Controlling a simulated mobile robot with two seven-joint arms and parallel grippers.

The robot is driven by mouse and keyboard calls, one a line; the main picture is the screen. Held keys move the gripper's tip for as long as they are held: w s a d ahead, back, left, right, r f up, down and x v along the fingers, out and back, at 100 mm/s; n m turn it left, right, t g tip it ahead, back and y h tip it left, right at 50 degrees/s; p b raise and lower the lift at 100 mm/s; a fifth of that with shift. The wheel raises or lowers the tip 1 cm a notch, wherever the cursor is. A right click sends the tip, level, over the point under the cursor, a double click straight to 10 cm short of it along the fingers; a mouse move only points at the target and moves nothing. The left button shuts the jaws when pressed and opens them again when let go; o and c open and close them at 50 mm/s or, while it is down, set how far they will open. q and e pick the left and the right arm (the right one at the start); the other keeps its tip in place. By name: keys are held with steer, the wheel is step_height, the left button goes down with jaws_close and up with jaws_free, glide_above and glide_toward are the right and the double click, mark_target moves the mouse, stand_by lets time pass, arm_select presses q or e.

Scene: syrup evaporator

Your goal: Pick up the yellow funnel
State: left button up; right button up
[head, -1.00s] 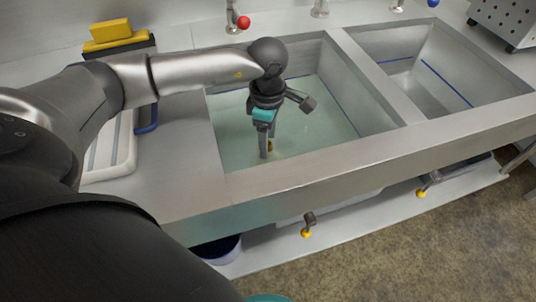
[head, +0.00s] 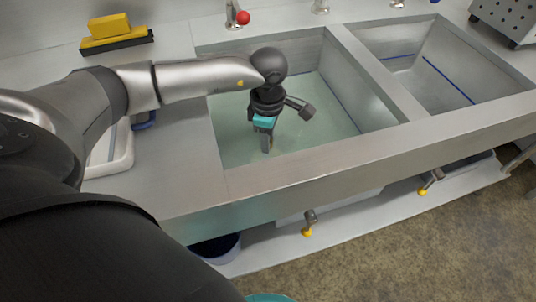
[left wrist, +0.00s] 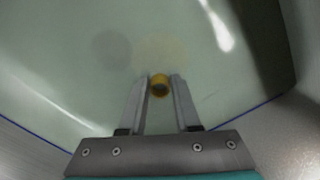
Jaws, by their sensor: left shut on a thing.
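The yellow funnel shows in the left wrist view as a small round yellow end (left wrist: 159,86) between my two fingertips. A faint yellowish patch lies just beyond it under the cloudy water, and the rest of its shape is hard to make out. In the head view only a sliver of yellow shows by the fingers. My left gripper (head: 267,147) points down into the left, water-filled basin (head: 235,153) and is shut on the funnel. The water blurs where the funnel's lower part rests. My right gripper is not in view.
An empty second basin (head: 430,85) is on the right, behind a metal divider (head: 375,70). A red-knobbed tap (head: 242,17) stands behind the left basin. A yellow sponge or block (head: 110,26) lies at the back left. A white tray (head: 122,160) lies left of the basin.

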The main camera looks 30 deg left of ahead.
arm_select(q)
jaws_close()
steer(key=shift+r, duration=0.15)
steer(key=shift+r, duration=0.55)
step_height(320, 180, up, 19)
steer(key=p, duration=0.5)
steer(key=shift+f, duration=0.15)
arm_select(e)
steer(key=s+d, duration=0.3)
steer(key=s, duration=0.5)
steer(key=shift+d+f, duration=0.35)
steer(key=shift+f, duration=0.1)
